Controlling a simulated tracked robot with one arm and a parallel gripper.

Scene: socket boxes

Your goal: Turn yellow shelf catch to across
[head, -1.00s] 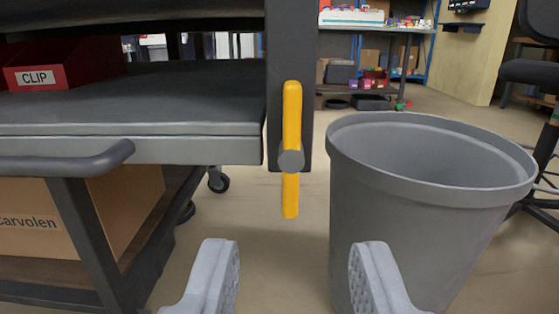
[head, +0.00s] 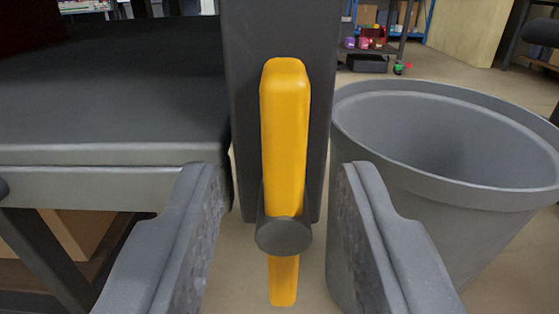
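The yellow shelf catch (head: 284,135) is a long bar standing upright on the face of a dark post (head: 245,90). A round grey pivot knob (head: 284,236) crosses its lower part, and a short yellow end shows below the knob. My gripper (head: 268,180) is open, with one grey finger to the left of the catch and one to the right. The fingers look apart from the catch, with a gap on both sides. How far the fingertips are from it in depth is hard to tell.
A large grey bin (head: 450,150) stands close to the right finger. A dark shelf (head: 110,90) with a light grey front edge (head: 110,185) lies to the left of the post. Part of a cardboard box (head: 85,228) shows under it. Bare floor shows below the catch.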

